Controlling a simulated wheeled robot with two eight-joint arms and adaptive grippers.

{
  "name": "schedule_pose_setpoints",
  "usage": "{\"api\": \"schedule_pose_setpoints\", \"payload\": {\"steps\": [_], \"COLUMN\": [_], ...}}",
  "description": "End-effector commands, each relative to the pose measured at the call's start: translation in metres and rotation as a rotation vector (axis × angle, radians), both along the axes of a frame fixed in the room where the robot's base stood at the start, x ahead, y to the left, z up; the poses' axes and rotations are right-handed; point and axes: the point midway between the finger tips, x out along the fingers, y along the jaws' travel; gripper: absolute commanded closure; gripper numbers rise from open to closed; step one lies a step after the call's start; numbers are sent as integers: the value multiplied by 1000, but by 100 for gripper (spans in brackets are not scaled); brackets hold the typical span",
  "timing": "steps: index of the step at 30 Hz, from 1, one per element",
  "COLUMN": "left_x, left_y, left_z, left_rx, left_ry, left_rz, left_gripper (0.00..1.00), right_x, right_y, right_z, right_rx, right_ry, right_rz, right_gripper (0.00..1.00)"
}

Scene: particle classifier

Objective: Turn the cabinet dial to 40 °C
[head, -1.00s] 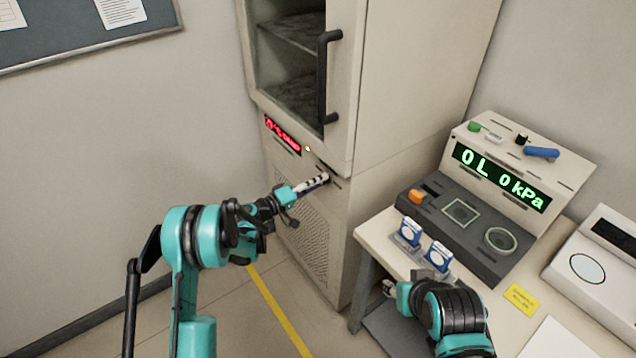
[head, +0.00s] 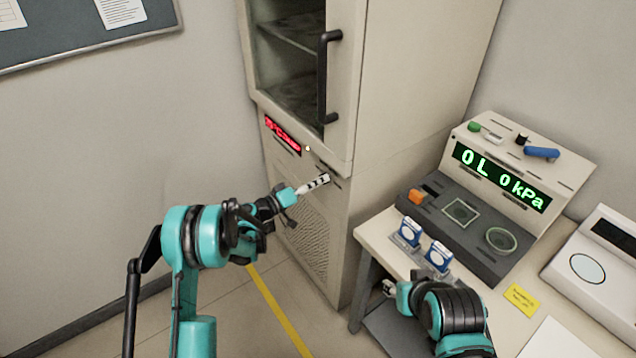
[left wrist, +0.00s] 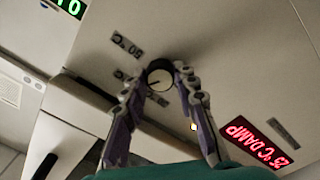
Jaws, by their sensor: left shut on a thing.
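The cabinet dial (left wrist: 160,76) is a round knob with a pale face and dark rim on the cabinet front (head: 349,203). A dark mark on its face points to the lower left in the left wrist view. My left gripper (head: 316,184) is shut on the dial, one finger on each side; its fingers also show in the left wrist view (left wrist: 162,88). A 60 °C label (left wrist: 127,45) is beside the dial; another label (left wrist: 122,75) is partly hidden and unreadable. The red display (head: 282,136) shows a °C value and DAMP. My right gripper (head: 389,288) is low beside the table, its jaws unclear.
The cabinet door has a black handle (head: 326,78) above the dial. At right, a table (head: 368,236) bears a console (head: 462,238) with a green kPa display and two blue-and-white items. The floor left of the cabinet is clear.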

Motion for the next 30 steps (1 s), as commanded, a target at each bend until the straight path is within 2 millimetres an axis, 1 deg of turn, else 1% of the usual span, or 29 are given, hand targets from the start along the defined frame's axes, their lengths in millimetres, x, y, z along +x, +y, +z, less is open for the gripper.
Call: {"api": "schedule_pose_setpoints", "payload": {"steps": [2, 3, 4, 5, 13, 17, 20, 27, 30], "left_x": [-1, -1, -1, -1, -1, -5, -14, -45, -56], "left_y": [-1, -1, -1, -1, 0, 7, 21, 64, 79], "left_z": [-1, -1, -1, -1, -1, -1, 0, -1, -1], "left_rx": [3, 3, 3, 2, 1, 1, 1, 1, 1], "left_ry": [1, 1, 1, 0, 0, 0, 1, 1, 1], "left_rz": [-2, -2, -2, -2, -1, 1, 2, 3, 2], "left_gripper": [100, 61, 53, 50, 50, 50, 50, 50, 50], "right_x": [0, 0, 0, 0, 0, 0, 0, 0, 0], "right_y": [0, 0, 0, 0, 0, 0, 0, 0, 0], "right_z": [0, 0, 0, 0, 0, 0, 0, 0, 0], "right_rx": [0, 0, 0, 0, 0, 0, 0, 0, 0], "right_ry": [0, 0, 0, 0, 0, 0, 0, 0, 0], "right_rz": [0, 0, 0, 0, 0, 0, 0, 0, 0], "right_gripper": [60, 60, 60, 60, 60, 60, 60, 60, 60]}}
